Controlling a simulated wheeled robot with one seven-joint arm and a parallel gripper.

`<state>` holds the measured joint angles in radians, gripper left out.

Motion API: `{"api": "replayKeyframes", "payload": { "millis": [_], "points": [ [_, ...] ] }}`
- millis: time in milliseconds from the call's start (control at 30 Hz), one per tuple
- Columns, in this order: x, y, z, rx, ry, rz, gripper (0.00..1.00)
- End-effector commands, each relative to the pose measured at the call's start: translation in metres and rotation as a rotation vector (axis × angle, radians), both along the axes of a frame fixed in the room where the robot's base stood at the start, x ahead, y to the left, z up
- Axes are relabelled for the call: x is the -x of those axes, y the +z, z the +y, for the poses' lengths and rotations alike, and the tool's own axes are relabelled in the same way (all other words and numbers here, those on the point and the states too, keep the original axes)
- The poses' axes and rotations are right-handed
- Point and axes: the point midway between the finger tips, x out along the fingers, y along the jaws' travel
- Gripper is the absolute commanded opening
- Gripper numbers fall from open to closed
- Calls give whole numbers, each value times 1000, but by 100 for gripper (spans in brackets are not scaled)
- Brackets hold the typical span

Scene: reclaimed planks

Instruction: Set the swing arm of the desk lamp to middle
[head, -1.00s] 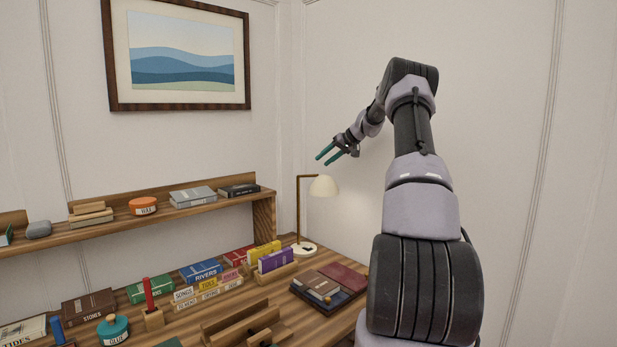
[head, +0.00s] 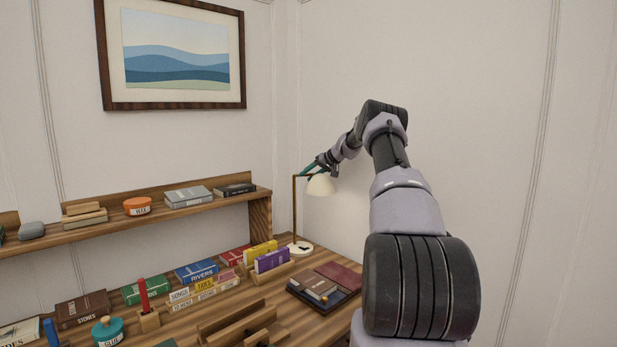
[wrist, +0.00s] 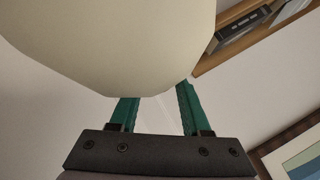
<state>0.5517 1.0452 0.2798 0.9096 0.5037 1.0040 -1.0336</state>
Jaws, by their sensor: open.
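The desk lamp has a cream shade (head: 320,186), a thin brass post (head: 294,212) and a pale round base (head: 301,248) on the desk. Its swing arm runs from the post top to the shade, pointing right in the head view. My gripper (head: 315,168) is at the swing arm, just above the shade; whether it touches the arm I cannot tell. In the wrist view the shade (wrist: 115,45) fills the upper left and hides the fingertips. My gripper's two green fingers (wrist: 155,108) are apart there, with nothing visibly held between them.
The wooden desk (head: 320,325) holds several books, a card rack and a dark tray (head: 322,298) near the lamp. A wall shelf (head: 150,222) with books and an orange tin (head: 137,206) is left of the lamp. The wall behind is bare beside my arm.

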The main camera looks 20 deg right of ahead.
Motion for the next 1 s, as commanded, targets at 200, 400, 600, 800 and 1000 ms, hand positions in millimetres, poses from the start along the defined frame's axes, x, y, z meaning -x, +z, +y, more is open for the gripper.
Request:
{"api": "replayKeyframes", "payload": {
  "millis": [200, 400, 600, 800, 1000],
  "points": [
    [-1, -1, 0, 0, 0, 0, 47],
    [-1, -1, 0, 0, 0, 0, 0],
    [-1, -1, 0, 0, 0, 0, 0],
    [-1, -1, 0, 0, 0, 0, 0],
    [-1, -1, 0, 0, 0, 0, 0]
  ]
}}
